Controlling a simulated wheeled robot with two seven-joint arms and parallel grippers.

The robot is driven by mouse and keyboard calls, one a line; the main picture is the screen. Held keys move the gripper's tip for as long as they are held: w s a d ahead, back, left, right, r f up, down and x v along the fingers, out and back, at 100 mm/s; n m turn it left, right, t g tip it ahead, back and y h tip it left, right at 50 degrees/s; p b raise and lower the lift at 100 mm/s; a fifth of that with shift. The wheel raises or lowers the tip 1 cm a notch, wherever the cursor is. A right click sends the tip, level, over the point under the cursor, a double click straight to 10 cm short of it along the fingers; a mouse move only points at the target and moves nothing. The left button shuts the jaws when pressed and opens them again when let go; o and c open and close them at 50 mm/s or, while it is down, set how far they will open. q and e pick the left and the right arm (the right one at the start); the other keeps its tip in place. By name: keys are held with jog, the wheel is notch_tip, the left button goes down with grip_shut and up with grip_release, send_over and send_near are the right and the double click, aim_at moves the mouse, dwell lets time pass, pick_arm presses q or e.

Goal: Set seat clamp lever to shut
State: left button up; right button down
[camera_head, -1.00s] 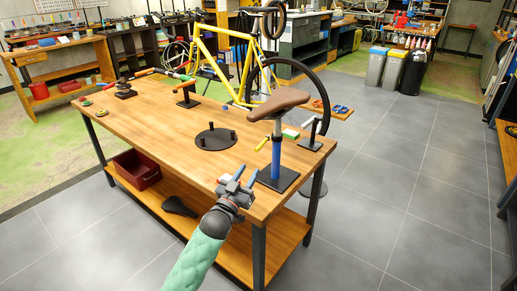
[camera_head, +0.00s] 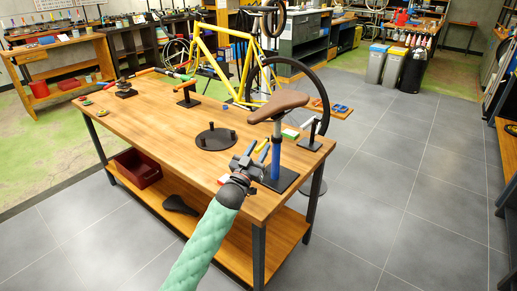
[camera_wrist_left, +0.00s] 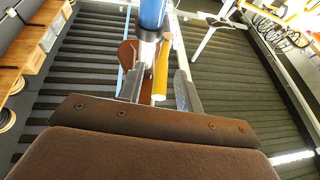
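A blue seat post (camera_head: 275,158) stands upright on a black base plate (camera_head: 284,182) at the table's near right corner, with a brown saddle (camera_head: 278,106) on top. The yellow clamp lever (camera_head: 262,145) sticks out from the post's left side. My left gripper (camera_head: 256,153) is beside the post at the lever's height, fingers pointing toward it. In the left wrist view the yellow lever (camera_wrist_left: 161,72) lies between the two spread fingers, with gaps beside it, and the blue post (camera_wrist_left: 152,14) is just beyond. My right gripper is not in view.
The wooden table (camera_head: 160,120) carries a round black plate (camera_head: 214,139) with pegs, a small black stand (camera_head: 310,142) right of the post, and a green and white item (camera_head: 291,133). A yellow bicycle (camera_head: 230,60) stands behind. The table's middle is mostly clear.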

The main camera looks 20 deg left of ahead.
pick_arm(q)
grip_shut()
